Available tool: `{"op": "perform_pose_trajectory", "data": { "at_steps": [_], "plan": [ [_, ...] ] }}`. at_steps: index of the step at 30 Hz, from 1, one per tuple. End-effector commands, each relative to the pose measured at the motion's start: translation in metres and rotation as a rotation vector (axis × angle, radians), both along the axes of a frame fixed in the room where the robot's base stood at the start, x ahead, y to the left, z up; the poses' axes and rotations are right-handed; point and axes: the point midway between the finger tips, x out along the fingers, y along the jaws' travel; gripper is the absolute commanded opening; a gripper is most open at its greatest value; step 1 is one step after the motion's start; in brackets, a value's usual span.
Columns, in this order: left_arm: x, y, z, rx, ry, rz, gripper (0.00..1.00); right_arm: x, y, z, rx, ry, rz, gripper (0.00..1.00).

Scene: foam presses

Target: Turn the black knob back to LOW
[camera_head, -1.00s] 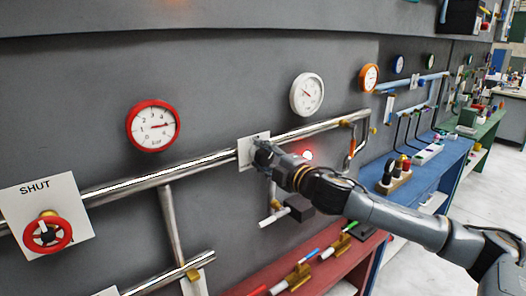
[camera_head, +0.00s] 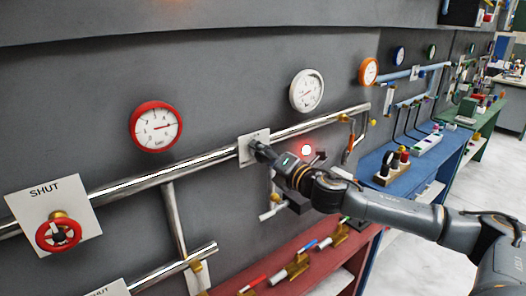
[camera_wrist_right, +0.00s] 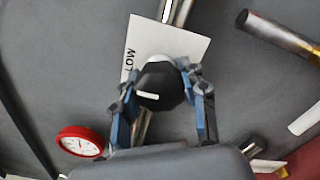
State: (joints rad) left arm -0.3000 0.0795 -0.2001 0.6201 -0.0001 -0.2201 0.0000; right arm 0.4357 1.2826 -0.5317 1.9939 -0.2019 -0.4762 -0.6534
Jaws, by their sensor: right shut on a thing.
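In the right wrist view the black knob (camera_wrist_right: 164,80) sits in front of a white plate (camera_wrist_right: 185,43) marked LOW at its left edge. The knob's face carries a short white mark near its lower left. My right gripper (camera_wrist_right: 165,100) has its two blue-grey fingers on opposite sides of the knob and is shut on it. In the head view my right gripper (camera_head: 264,152) reaches the white plate (camera_head: 246,148) on the grey wall and hides the knob. My left gripper is not in view.
A silver pipe (camera_head: 310,129) runs along the wall past the plate. A white gauge (camera_head: 306,90) and a red gauge (camera_head: 156,127) hang above it. A red lamp (camera_head: 306,150) glows beside my arm. A red wheel (camera_head: 58,233) marked SHUT is at left.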

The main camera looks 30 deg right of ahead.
Motion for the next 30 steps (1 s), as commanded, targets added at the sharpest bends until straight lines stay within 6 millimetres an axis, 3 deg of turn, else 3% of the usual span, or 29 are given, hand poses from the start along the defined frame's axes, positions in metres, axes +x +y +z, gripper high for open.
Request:
{"op": "perform_pose_trajectory", "data": {
  "at_steps": [16, 17, 20, 30],
  "plan": [
    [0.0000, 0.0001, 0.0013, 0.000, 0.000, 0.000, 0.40, -0.0001, 0.0001, -0.0014, -0.031, 0.000, 0.001, 0.12],
    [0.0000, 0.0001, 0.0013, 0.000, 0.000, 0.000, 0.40, -0.0001, 0.0002, -0.0015, -0.031, 0.000, 0.001, 0.45],
    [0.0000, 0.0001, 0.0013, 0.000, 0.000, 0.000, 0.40, -0.0001, 0.0001, -0.0014, -0.030, -0.001, 0.000, 0.66],
    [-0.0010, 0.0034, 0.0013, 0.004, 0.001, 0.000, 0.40, -0.0007, -0.0001, -0.0008, -0.028, -0.001, 0.000, 0.67]
  ]
}}
